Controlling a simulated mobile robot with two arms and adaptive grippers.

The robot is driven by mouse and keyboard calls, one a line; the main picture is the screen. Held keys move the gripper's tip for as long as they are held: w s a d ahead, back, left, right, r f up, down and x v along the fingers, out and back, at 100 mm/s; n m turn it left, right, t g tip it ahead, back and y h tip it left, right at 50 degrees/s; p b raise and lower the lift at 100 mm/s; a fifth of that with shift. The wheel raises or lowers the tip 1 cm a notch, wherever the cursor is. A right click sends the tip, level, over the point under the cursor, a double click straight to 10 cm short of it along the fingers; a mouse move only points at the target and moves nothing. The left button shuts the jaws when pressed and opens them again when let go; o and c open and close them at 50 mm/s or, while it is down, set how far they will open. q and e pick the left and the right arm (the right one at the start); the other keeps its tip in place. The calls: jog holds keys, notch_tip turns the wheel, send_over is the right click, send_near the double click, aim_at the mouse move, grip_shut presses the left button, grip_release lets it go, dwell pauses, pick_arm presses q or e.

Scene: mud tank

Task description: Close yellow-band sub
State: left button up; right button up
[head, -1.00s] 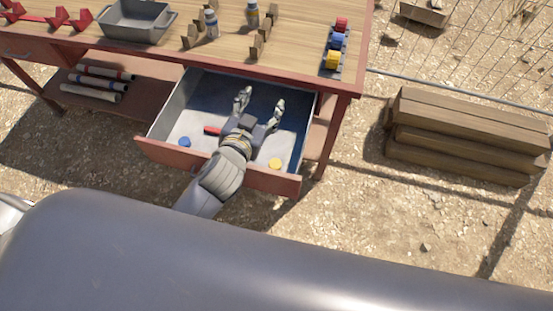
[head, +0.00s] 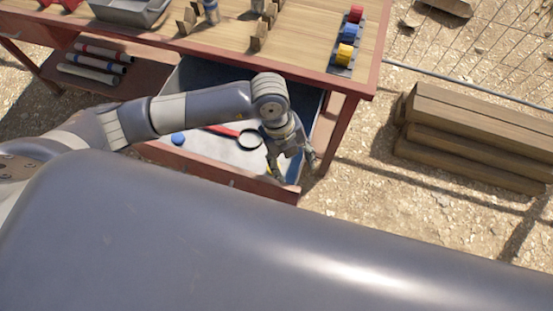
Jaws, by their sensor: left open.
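My left gripper (head: 292,170) is open and points down at the right front corner of the open drawer (head: 215,177). A yellow disc (head: 268,169) lies in the drawer, mostly hidden by the near finger; I cannot tell whether they touch. A blue disc (head: 178,138) lies to the left. On the bench, a small banded bottle (head: 211,12) stands cut off at the top edge. Another upright bottle-like thing (head: 257,5) barely shows to its right; its band cannot be made out now. My right gripper is not in view.
A magnifier with a black ring (head: 250,139) and red handle lies in the drawer. A rack with red, blue and yellow pieces (head: 346,53) and wooden holders (head: 259,37) stand on the bench. Banded tubes (head: 88,74) lie on the lower shelf. Timber (head: 470,130) is stacked at right.

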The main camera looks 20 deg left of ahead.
pick_arm(q)
jog(key=w+a+f+y+b, duration=0.1)
jog(key=a+f, duration=0.1)
jog(key=f, duration=0.1)
jog(key=w+a+f+y+b, duration=0.1)
jog(key=a+f, duration=0.1)
jog(key=f, duration=0.1)
jog(key=w+a+f+n+y+b, duration=0.1)
jog(key=a+f, duration=0.1)
jog(key=f, duration=0.1)
jog(key=shift+w+a+f+t, duration=0.25)
jog(key=shift+a+t, duration=0.05)
jog(key=shift+t, duration=0.1)
jog(key=shift+f, duration=0.3)
jog(key=shift+w+d+f, duration=0.1)
jog(key=shift+w+f, duration=0.05)
jog(key=shift+f, duration=1.15)
jog(key=shift+w+d+f, duration=0.1)
jog(key=shift+w+f, duration=0.05)
jog(key=shift+f, duration=1.15)
